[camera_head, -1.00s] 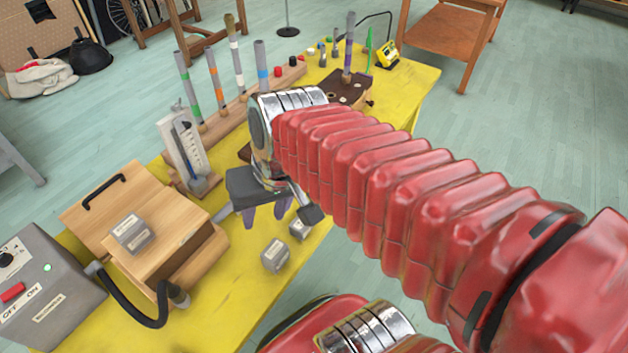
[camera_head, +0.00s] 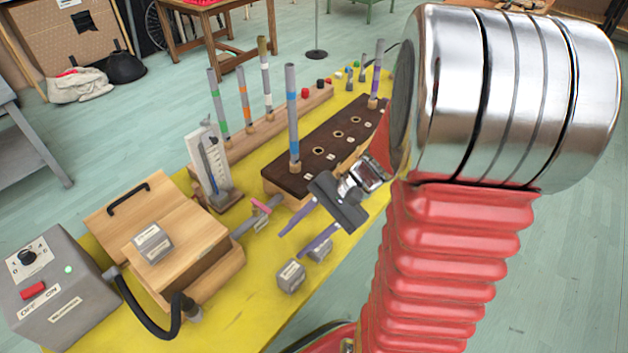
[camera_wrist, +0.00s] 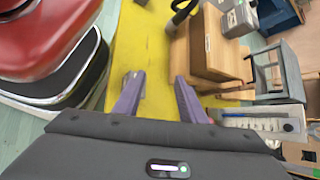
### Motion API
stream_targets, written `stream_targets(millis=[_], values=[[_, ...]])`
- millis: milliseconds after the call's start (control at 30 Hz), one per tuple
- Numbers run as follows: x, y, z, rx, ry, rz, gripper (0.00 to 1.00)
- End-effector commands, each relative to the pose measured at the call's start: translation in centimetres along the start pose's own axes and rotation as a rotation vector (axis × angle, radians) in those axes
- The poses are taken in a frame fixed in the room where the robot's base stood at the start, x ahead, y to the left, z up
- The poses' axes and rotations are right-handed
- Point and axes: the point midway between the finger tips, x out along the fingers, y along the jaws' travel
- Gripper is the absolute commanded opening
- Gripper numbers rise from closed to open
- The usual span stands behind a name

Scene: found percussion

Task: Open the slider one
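My gripper (camera_head: 290,245) is open and empty, its two purple fingers spread above the yellow table and pointing left and down. In the wrist view, the fingers (camera_wrist: 157,80) are apart with only yellow surface between them. A grey bar with a pink clip-like part (camera_head: 261,206) projects from the right side of the wooden box (camera_head: 190,238), left of the fingers and apart from them. It may be a slider; I see no readable label naming slider one. A white scale panel with a grey upright part (camera_head: 212,168) stands behind the box.
Two small grey blocks (camera_head: 290,276) lie below the gripper. A dark perforated rack (camera_head: 325,140) with upright tubes stands behind it. A grey control box (camera_head: 50,290) and black hose (camera_head: 150,322) are at left. The yellow table's front strip (camera_head: 235,315) is clear.

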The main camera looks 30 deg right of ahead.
Motion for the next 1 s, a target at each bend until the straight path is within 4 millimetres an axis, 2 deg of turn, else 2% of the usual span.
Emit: stream_targets(millis=[367,567,767,1000], values=[[-1.3,0.8,-6.4,0.340,-0.156,-0.323,0.37],[-2.5,1.9,-10.2,0.500,-0.223,-0.514,0.37],[-4.0,3.9,-14.4,0.650,-0.278,-0.719,0.37],[-5.8,7.6,-19.4,0.816,-0.329,-0.979,0.37]])
